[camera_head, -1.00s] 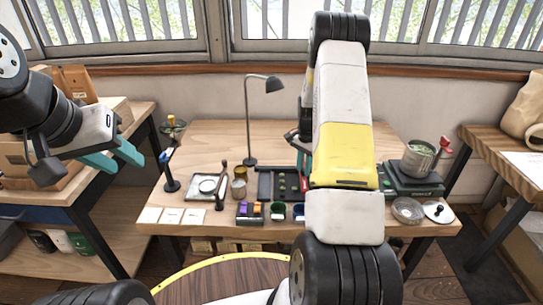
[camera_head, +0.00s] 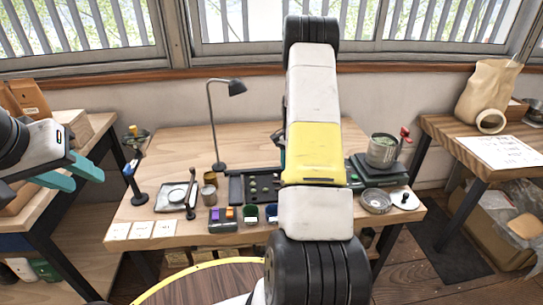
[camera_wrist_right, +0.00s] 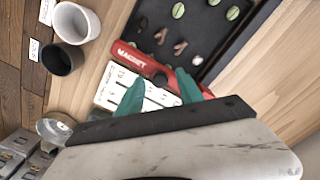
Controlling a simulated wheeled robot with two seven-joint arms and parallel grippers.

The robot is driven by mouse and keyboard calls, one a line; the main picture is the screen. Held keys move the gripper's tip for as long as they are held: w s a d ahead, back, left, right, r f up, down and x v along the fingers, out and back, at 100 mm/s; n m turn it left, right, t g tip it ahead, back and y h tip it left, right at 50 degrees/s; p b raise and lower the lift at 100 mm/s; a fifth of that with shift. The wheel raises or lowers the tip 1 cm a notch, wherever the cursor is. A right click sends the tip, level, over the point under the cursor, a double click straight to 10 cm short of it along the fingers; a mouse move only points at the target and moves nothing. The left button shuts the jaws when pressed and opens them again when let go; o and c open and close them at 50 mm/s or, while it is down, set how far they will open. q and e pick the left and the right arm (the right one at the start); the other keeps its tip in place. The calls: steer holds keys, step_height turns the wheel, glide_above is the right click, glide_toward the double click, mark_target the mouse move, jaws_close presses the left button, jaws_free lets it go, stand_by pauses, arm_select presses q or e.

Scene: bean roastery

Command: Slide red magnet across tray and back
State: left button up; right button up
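The red magnet (camera_wrist_right: 146,62), a bar lettered MAGNET, lies along the near edge of the dark tray in the right wrist view. The tray (camera_wrist_right: 213,16) holds several green beans and a few brown and pale pieces. In the head view the tray (camera_head: 236,188) is partly hidden behind my right arm, and I cannot make out the magnet there. My right gripper (camera_wrist_right: 160,80) has its teal fingers apart, tips close to the magnet; whether they touch it I cannot tell. My left gripper (camera_head: 88,180) is open and empty, left of the workbench.
A white cup (camera_wrist_right: 76,22) and a dark cup (camera_wrist_right: 62,60) stand beside a white printed card (camera_wrist_right: 110,88). A lamp (camera_head: 215,130) rises behind the tray. A pot (camera_head: 381,151) sits on a scale at the right. The bench's back left is clear.

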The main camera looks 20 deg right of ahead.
steer(key=shift+r, duration=0.1)
step_height(320, 180, up, 8)
steer(key=shift+f, duration=0.2)
stand_by(0.3)
stand_by(0.4)
